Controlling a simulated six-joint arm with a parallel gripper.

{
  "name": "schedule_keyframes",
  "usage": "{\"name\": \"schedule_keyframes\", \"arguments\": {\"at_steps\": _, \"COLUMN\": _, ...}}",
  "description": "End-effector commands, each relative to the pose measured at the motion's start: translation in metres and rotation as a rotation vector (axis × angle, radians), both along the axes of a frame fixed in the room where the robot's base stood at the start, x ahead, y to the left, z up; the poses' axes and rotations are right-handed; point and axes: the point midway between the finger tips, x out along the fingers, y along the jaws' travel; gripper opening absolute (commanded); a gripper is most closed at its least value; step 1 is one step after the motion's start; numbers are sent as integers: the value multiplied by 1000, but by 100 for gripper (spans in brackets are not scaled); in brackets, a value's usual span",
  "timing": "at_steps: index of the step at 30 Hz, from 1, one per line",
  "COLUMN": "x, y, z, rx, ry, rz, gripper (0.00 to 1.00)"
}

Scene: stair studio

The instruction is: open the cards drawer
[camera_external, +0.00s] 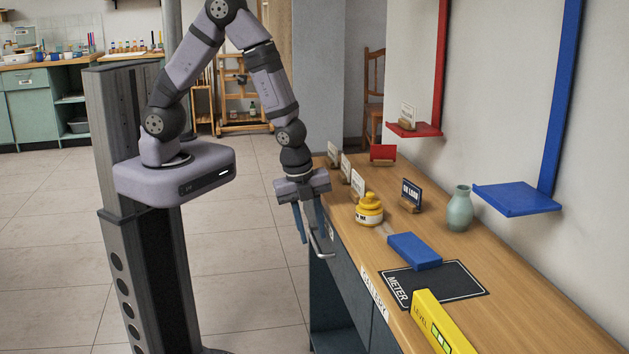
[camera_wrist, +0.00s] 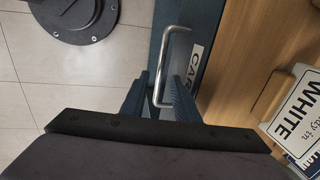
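The cards drawer has a dark blue front (camera_wrist: 203,25) below the wooden counter edge, and looks shut. A white label (camera_wrist: 194,66) on it shows "CAR", the rest hidden by a finger. Its silver bar handle (camera_wrist: 171,48) appears between my fingertips in the wrist view; contact cannot be told. My gripper (camera_wrist: 160,88) is open and empty. In the external view, my gripper (camera_external: 311,228) points down beside the counter's left edge, with the handle (camera_external: 321,243) at its fingertips. The drawer front is mostly hidden there.
A sign reading "WHITE" (camera_wrist: 295,115) stands near my gripper. Open floor lies left of the counter.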

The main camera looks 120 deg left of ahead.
Motion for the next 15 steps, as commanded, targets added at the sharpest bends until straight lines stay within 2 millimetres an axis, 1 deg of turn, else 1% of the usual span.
{"name": "schedule_keyframes", "arguments": {"at_steps": 1, "x": 1, "y": 1, "z": -6, "rx": 0, "ry": 0, "rz": -1, "gripper": 28}}
{"name": "schedule_keyframes", "arguments": {"at_steps": 4, "x": 1, "y": 1, "z": -11, "rx": 0, "ry": 0, "rz": 1, "gripper": 28}}
{"name": "schedule_keyframes", "arguments": {"at_steps": 14, "x": 2, "y": 2, "z": -12, "rx": 1, "ry": -1, "rz": 0, "gripper": 28}}
{"name": "schedule_keyframes", "arguments": {"at_steps": 15, "x": 2, "y": 2, "z": -12, "rx": 1, "ry": -1, "rz": 0, "gripper": 18}}
